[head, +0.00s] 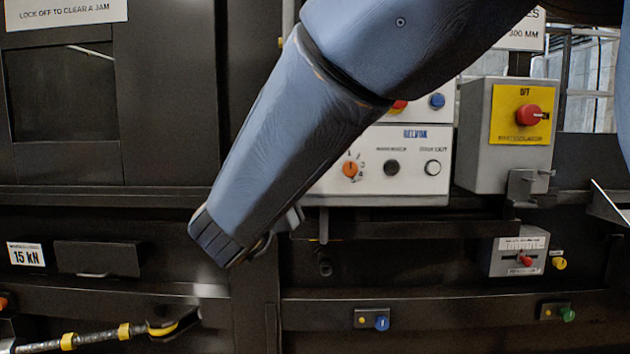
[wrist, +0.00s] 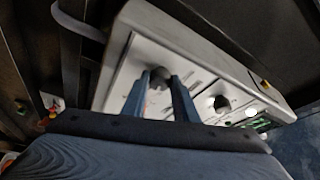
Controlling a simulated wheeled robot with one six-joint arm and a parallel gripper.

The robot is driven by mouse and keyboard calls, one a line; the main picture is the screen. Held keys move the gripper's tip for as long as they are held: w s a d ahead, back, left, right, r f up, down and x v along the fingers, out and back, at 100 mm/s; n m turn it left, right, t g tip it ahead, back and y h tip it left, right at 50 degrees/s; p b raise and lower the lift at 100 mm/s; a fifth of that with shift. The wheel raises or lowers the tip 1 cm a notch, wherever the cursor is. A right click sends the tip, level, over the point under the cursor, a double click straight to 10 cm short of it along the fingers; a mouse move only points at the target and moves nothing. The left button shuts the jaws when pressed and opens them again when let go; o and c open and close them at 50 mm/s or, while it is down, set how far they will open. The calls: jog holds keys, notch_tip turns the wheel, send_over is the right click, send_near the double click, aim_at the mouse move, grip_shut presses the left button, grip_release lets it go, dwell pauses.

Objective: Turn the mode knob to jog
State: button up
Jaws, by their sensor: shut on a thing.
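The white control panel (head: 380,190) is partly covered by my arm in the head view. It also shows tilted in the wrist view (wrist: 196,62). My gripper (wrist: 160,82) is at the panel's near end with its two blue fingers on either side of a dark grey knob (wrist: 159,74), shut on it. This appears to be the mode knob. Its pointer and labels are too small or hidden to read, so its setting cannot be told. In the head view my arm hides the fingers and this knob.
An orange knob (head: 350,169), a black button (head: 391,167) and a white button (head: 432,168) sit on the panel. A red switch on a yellow plate (head: 527,115) is on the grey box to the right. A yellow-banded bar (head: 95,336) lies lower left.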

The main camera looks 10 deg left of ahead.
jog(key=shift+r+m+g+h+b, duration=0.15)
jog(key=shift+m+g+h+b, duration=0.25)
jog(key=shift+m, duration=0.8)
jog(key=o, duration=1.1)
jog(key=shift+c, duration=0.2)
jog(key=s+a, duration=0.1)
jog(key=s, duration=0.6)
jog(key=shift+s+f+b, duration=0.35)
jog(key=shift+b, duration=0.1)
jog(key=shift+a, duration=0.1)
